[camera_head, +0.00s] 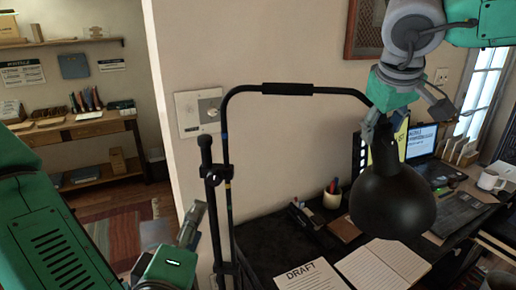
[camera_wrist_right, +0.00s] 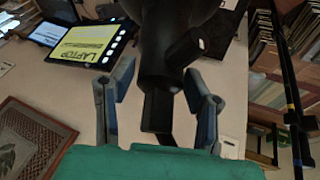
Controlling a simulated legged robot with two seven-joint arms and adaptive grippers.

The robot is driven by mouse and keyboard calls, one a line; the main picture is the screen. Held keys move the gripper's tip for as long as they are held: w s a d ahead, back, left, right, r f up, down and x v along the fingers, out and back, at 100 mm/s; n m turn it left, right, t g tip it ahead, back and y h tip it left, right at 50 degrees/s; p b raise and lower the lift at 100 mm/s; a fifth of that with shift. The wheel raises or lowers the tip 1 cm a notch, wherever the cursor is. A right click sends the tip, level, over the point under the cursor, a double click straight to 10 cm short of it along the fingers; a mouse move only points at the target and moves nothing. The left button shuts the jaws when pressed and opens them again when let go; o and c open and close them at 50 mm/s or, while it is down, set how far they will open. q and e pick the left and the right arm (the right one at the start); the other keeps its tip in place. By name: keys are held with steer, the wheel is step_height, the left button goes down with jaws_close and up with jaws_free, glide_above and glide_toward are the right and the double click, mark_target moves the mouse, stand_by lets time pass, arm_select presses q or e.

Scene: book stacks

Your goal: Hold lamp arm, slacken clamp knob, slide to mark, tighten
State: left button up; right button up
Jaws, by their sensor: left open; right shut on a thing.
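The black desk lamp has a bent arm (camera_head: 285,89) with a thick sleeve on its top stretch and a dark shade (camera_head: 392,200) at its right end. Its upright post (camera_head: 224,140) carries a black clamp (camera_head: 214,175); a blue band and a yellowish band show on the post. I cannot make out the knob clearly. My right gripper (camera_head: 376,122) is shut on the lamp's black neck (camera_wrist_right: 157,60), just above the shade; the neck lies between its fingers in the right wrist view. My left gripper (camera_head: 182,238) is open and empty, low and left of the post, below the clamp.
The dark desk (camera_head: 270,235) holds a DRAFT sheet (camera_head: 312,277), an open notebook (camera_head: 378,268), a pen cup (camera_head: 332,196), a laptop (camera_head: 425,150) and a white mug (camera_head: 490,180). A wall switch plate (camera_head: 198,112) is behind the post. A wooden bench (camera_head: 75,130) stands far left.

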mark_target(376, 153)
steer(key=shift+f, duration=2.75)
